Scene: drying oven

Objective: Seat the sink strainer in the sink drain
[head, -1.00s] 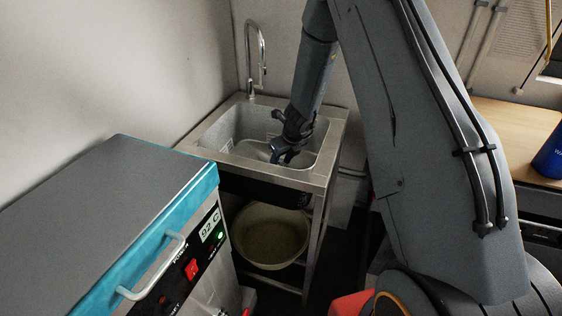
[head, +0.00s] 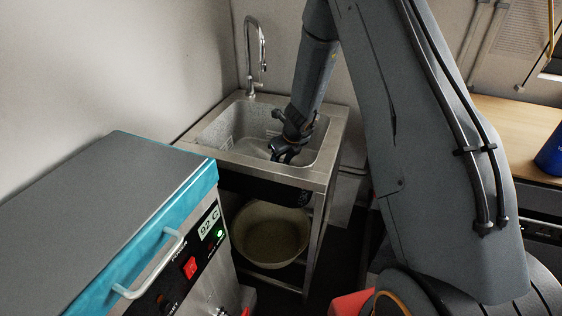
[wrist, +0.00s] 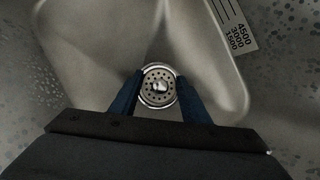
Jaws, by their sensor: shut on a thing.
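The sink strainer (wrist: 159,86), a round metal disc with small holes and a bright central knob, shows between the two dark blue fingers of my gripper (wrist: 158,88) in the wrist view. The fingers are shut on it. In the head view my gripper (head: 286,154) reaches down into the grey sink basin (head: 243,129), near its front right part. The strainer is hidden by my gripper there. The drain is not visible in either view, so I cannot tell whether the strainer touches it.
A tall curved faucet (head: 257,55) stands at the sink's back left. A graduated label (wrist: 232,25) is beside the gripper in the wrist view. The teal-edged oven (head: 125,205) is front left. A bowl (head: 270,233) sits below the sink. A wooden counter (head: 515,140) is at right.

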